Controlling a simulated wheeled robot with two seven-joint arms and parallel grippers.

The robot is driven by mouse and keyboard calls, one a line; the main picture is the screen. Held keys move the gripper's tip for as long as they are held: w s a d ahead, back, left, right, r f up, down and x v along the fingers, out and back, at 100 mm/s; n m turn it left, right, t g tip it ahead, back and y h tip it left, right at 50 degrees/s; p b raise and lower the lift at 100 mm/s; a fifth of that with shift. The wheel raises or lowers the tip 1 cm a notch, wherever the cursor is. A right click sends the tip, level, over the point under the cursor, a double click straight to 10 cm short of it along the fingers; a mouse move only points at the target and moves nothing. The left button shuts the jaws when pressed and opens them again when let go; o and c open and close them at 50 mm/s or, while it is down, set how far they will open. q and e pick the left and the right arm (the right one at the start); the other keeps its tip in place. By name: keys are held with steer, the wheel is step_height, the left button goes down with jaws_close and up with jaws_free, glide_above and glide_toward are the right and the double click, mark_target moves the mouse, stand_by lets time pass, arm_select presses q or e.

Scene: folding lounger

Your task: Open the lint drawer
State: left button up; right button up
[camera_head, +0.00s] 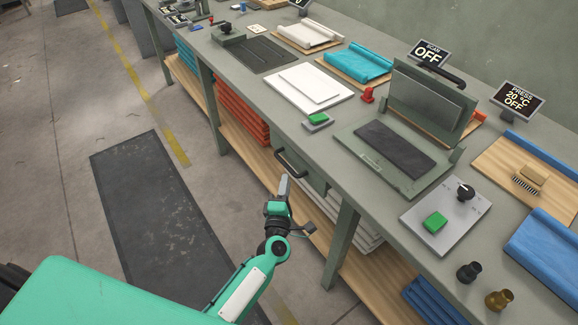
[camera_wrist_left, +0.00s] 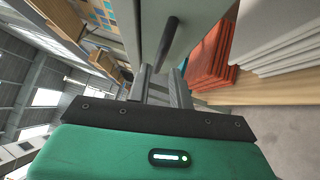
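The lint drawer (camera_head: 313,178) is a grey-green front under the bench top, with a dark bar handle (camera_head: 290,163). It looks shut. In the left wrist view the handle (camera_wrist_left: 170,40) stands out from the pale drawer front (camera_wrist_left: 200,20), just beyond the fingertips. My left gripper (camera_head: 284,184) is just below and in front of the handle in the head view. In the left wrist view its grey fingers (camera_wrist_left: 160,76) look apart, with a small gap between them and nothing clearly held. Whether a finger touches the handle cannot be told. My right gripper is not in view.
The bench top holds a press (camera_head: 395,150), a green button block (camera_head: 318,121), a control plate (camera_head: 445,215) and folded cloths. Red folded stacks (camera_head: 243,112) lie on the shelf left of the drawer. A bench leg (camera_head: 342,245) stands to its right. A dark mat (camera_head: 150,200) covers the floor.

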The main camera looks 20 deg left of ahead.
mark_target(289, 166)
arm_select(q)
steer(key=w, duration=0.6)
steer(key=shift+w+a+r, duration=0.2)
steer(key=shift+a+r, duration=0.2)
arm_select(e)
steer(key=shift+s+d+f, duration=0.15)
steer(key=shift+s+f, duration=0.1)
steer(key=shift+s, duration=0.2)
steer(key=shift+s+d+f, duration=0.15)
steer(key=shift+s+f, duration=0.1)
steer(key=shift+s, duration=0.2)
arm_select(q)
steer(key=shift+c, duration=0.4)
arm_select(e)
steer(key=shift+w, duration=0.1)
arm_select(q)
jaws_close()
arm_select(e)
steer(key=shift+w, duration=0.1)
